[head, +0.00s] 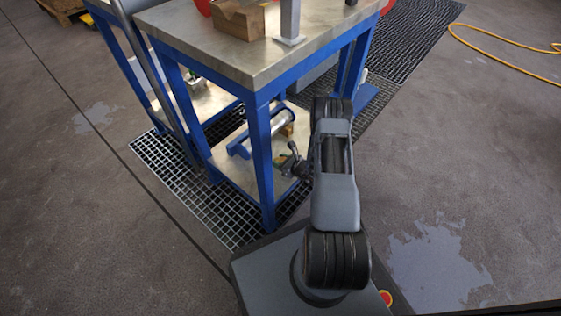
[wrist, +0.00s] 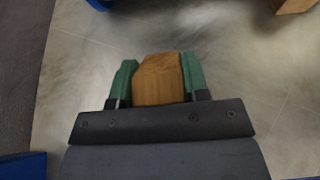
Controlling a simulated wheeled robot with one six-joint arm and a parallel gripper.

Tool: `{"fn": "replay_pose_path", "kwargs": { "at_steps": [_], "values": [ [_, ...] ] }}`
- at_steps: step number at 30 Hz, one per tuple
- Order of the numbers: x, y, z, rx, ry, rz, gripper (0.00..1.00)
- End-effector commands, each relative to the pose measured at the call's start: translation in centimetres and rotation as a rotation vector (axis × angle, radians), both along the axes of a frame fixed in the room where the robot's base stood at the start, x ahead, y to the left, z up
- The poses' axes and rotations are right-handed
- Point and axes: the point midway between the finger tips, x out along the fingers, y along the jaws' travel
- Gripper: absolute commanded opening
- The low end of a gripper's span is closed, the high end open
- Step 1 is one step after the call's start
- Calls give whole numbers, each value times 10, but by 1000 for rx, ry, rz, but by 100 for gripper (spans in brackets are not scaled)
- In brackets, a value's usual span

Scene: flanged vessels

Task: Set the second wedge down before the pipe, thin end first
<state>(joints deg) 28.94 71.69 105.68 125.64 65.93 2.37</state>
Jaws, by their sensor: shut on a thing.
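The wooden wedge (wrist: 158,82) is between the green-padded fingers of my gripper (wrist: 160,72) in the wrist view. My gripper is shut on it, over the bare grey shelf. In the head view my gripper (head: 286,164) reaches in over the lower shelf (head: 232,178), on the near side of the pipe (head: 264,132). Whether the held wedge touches the shelf I cannot tell.
A blue table leg (head: 261,160) stands close to the left of my gripper. The table top (head: 215,45) is above, bearing a wooden block (head: 237,20) and a metal post (head: 289,22). A blue part (wrist: 100,4) shows at the wrist view's top. The shelf between is clear.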

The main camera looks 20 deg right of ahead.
Motion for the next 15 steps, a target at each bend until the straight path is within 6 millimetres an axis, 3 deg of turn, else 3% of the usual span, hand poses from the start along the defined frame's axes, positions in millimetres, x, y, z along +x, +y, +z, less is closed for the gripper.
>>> {"fn": "replay_pose_path", "kwargs": {
  "at_steps": [9, 15],
  "values": [
    [0, 0, -1, 0, 0, 0, 68],
    [0, 0, -1, 0, 0, 0, 68]
  ]
}}
